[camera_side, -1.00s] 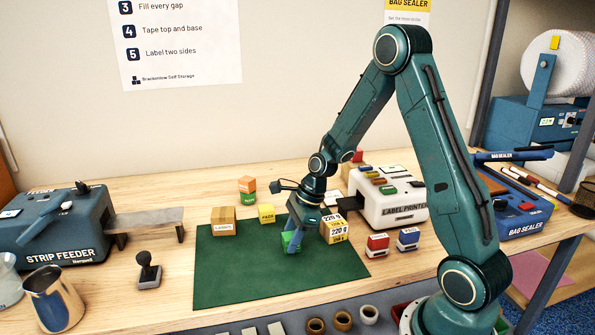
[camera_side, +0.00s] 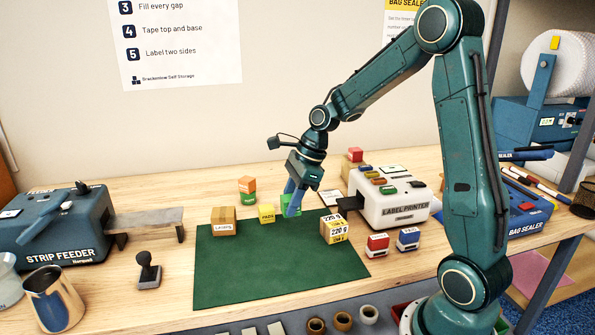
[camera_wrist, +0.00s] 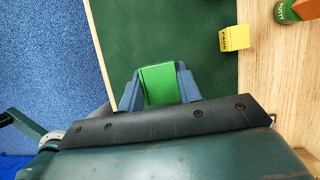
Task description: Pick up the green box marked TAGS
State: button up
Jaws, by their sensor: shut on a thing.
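A green box (camera_side: 288,205) is in my gripper (camera_side: 293,208), whose two blue fingers are shut on it from both sides. In the side view it is held up above the far part of the green mat (camera_side: 240,275), and a finger hides part of it. In the wrist view the green box (camera_wrist: 160,85) sits between the two fingers (camera_wrist: 160,88), with its plain top showing. No marking on it can be read in either view.
An orange-and-green stack (camera_side: 247,190) stands behind. The label printer (camera_side: 390,203) is to the right. The mat's front part is clear.

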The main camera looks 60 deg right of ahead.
aim_at(290, 197)
notch_tip(290, 197, up, 9)
jog(key=shift+r, duration=0.1)
dwell(0.8)
